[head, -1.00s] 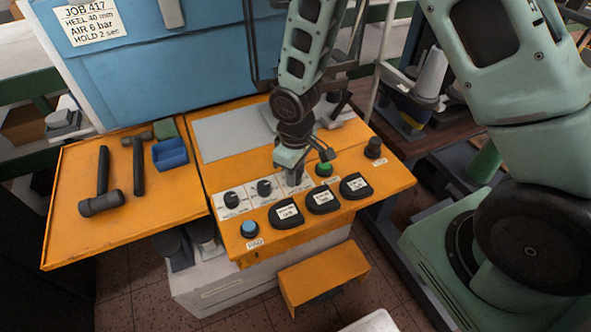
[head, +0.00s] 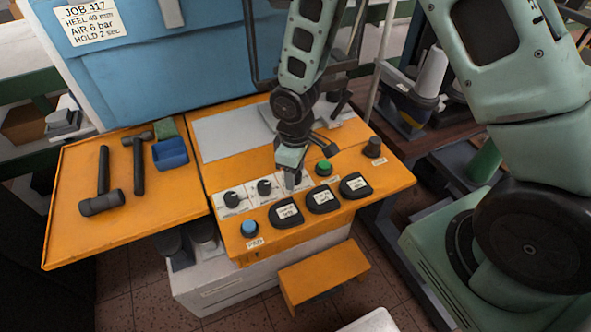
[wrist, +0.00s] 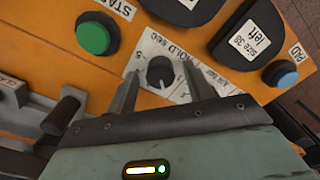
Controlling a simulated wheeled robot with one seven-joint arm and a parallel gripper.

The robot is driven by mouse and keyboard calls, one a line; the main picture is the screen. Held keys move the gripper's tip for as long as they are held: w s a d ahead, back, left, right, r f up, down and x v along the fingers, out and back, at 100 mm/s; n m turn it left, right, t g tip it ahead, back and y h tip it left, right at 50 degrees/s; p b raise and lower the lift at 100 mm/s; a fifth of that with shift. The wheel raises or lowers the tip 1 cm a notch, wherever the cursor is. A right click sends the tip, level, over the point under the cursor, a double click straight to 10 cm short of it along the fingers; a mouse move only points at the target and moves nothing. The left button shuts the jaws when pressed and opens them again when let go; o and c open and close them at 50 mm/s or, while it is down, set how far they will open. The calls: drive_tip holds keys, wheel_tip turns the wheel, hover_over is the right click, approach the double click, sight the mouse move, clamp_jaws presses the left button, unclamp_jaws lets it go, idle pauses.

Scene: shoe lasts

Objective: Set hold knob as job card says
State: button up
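The job card (head: 90,23) on the blue panel reads JOB 417, HEEL 40 mm, AIR 6 bar, HOLD 2 sec. The hold knob (wrist: 160,72) is small and black on a white scale plate marked HOLD sec in the wrist view. The pointer's exact setting is too small to read. My gripper (wrist: 162,88) is open, with one finger on each side of the knob and a visible gap at both. Whether the fingertips reach down to the knob's height is unclear. In the head view my gripper (head: 291,180) hides the knob.
Two more black knobs (head: 232,199) (head: 265,187) stand left of my gripper. A green button (head: 324,168), a blue button (head: 249,229) and black size pads (head: 287,213) are close by.

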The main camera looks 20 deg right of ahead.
wheel_tip(320, 180, up, 17)
drive_tip(key=shift+r, duration=0.2)
idle(0.6)
idle(0.3)
